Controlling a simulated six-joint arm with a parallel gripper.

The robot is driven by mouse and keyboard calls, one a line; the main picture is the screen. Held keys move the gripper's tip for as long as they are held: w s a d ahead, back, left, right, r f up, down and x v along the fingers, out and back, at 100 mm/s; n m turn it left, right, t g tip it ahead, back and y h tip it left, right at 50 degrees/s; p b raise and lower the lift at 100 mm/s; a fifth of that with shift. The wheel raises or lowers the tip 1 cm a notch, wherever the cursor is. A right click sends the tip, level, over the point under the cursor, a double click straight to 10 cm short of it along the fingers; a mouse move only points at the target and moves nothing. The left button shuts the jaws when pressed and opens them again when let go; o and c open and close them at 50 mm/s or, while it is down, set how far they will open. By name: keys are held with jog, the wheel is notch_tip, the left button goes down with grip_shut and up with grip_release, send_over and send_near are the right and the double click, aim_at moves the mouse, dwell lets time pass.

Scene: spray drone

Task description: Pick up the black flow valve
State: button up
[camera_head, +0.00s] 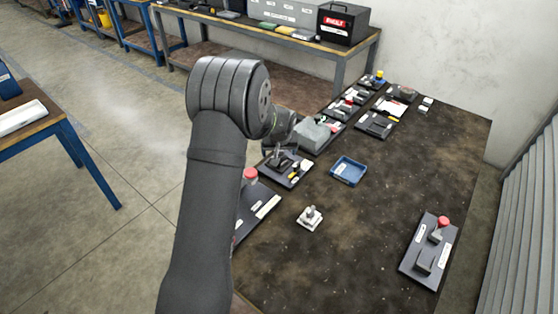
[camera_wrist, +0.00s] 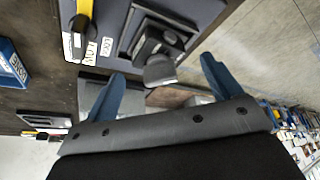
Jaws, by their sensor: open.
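In the wrist view a black part (camera_wrist: 160,45) with a rounded grey end lies on a dark board, ahead of my gripper (camera_wrist: 162,82). It looks like the flow valve, but I cannot be sure. The two blue fingers are spread wide and nothing is held between them. The rounded end shows between the fingertips, and I cannot tell the exact gap. In the head view a black part (camera_head: 284,161) sits on a board left of the blue tray, and my arm partly hides that area.
A yellow-and-black part (camera_wrist: 79,30) and white labels lie close by on the same board. A blue tray (camera_head: 348,171) and a small pale fitting (camera_head: 310,217) stand on the brown table (camera_head: 365,235). A board with a red knob (camera_head: 443,222) lies at right. Several boards fill the far end.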

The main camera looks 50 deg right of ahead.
jog(key=shift+w+d+f, duration=0.1)
jog(key=shift+d+f, duration=0.05)
jog(key=shift+f, duration=0.3)
jog(key=c, duration=1.1)
jog(key=shift+c, duration=0.2)
jog(key=shift+r, duration=0.15)
